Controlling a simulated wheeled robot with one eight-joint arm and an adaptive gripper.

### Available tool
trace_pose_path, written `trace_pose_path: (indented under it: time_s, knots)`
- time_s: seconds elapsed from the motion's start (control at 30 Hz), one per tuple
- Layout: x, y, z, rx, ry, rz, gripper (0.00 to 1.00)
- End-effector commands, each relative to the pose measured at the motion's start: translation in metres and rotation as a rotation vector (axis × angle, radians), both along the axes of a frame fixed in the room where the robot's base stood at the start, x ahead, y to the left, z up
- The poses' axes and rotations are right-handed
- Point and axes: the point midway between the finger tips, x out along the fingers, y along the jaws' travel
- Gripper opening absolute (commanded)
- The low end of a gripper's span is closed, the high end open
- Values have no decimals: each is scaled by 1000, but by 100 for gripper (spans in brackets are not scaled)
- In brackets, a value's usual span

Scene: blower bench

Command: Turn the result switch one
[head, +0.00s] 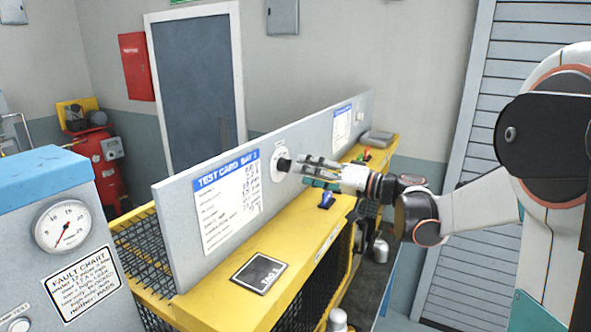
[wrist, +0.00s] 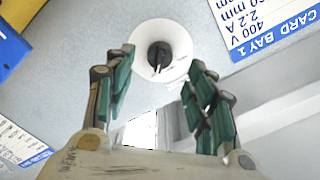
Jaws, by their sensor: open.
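The result switch (head: 281,164) is a dark knob on a round white plate, set on the grey upright panel between two test cards. In the wrist view the switch knob (wrist: 159,55) shows in the middle of its white disc, above and between my fingertips. My gripper (head: 308,169) is in front of the panel, close to the knob, with its fingers pointing at it. In the wrist view my gripper (wrist: 162,72) has its two green-padded fingers wide apart, with nothing between them. I cannot tell the exact gap from fingertips to knob.
The panel (head: 262,137) stands along a yellow bench (head: 226,303). A test card for bay 1 (head: 228,200) is left of the switch. A blue item (head: 326,200) and a black tag plate (head: 259,273) lie on the bench top below. A grey gauge cabinet (head: 75,255) stands at the front left.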

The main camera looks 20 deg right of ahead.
Motion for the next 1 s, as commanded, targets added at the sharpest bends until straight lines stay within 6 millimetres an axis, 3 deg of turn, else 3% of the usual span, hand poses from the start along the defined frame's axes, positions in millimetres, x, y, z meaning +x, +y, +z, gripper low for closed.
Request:
trace_pose_path:
  time_s: [0.2,0.4,1.0]
  knots:
    - [-30,-30,0,0,0,-3,50]
    - [-44,-44,0,0,0,0,50]
    - [-46,-44,-1,-4,1,2,50]
